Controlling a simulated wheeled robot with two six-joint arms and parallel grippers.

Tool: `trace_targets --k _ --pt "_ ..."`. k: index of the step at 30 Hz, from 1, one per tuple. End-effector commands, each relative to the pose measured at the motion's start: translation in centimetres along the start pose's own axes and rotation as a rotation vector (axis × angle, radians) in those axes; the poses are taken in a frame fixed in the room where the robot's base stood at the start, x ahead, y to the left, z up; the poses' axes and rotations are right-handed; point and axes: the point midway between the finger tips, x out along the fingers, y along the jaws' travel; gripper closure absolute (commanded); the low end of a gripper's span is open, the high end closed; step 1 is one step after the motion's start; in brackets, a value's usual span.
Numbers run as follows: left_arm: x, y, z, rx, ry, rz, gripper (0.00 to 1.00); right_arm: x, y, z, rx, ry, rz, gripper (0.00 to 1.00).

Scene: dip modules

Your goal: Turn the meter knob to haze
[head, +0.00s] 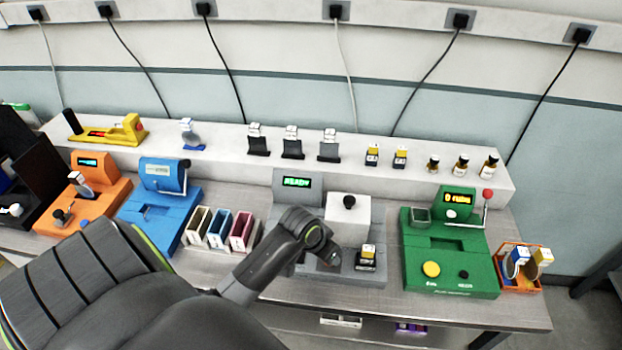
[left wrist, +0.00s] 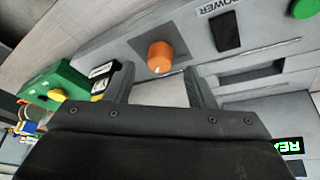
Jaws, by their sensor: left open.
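The grey meter (head: 295,222) stands in the middle of the bench, its green display (head: 296,182) reading READY in the head view. In the left wrist view its round orange knob (left wrist: 160,57) sits on the grey front panel. My left gripper (left wrist: 160,82) is open and empty, its two fingers apart on either side of the line to the knob. I cannot tell whether they touch it. In the head view my left gripper (head: 328,259) is over the meter's front and hides the knob. No haze label is readable. My right gripper is not in view.
A black-and-yellow module (head: 368,258) sits at the meter's right; a white block with a black top knob (head: 349,202) is behind. The green machine (head: 447,265) is to the right. A black power switch (left wrist: 225,31) and green button (left wrist: 306,8) are near the orange knob.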

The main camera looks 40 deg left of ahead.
Motion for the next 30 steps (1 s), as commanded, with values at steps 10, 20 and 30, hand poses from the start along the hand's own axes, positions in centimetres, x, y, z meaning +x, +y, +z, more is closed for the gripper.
trace_targets --k 10,20,30 --pt "-6.5 -0.1 -0.1 0.003 0.005 -0.004 0.50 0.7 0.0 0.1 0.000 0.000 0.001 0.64" --pt "-12.5 -0.1 -0.1 0.003 0.004 -0.004 0.50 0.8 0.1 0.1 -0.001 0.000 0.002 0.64" --pt "-14.2 0.0 0.0 0.000 0.001 -0.001 0.50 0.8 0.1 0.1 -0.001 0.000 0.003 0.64"
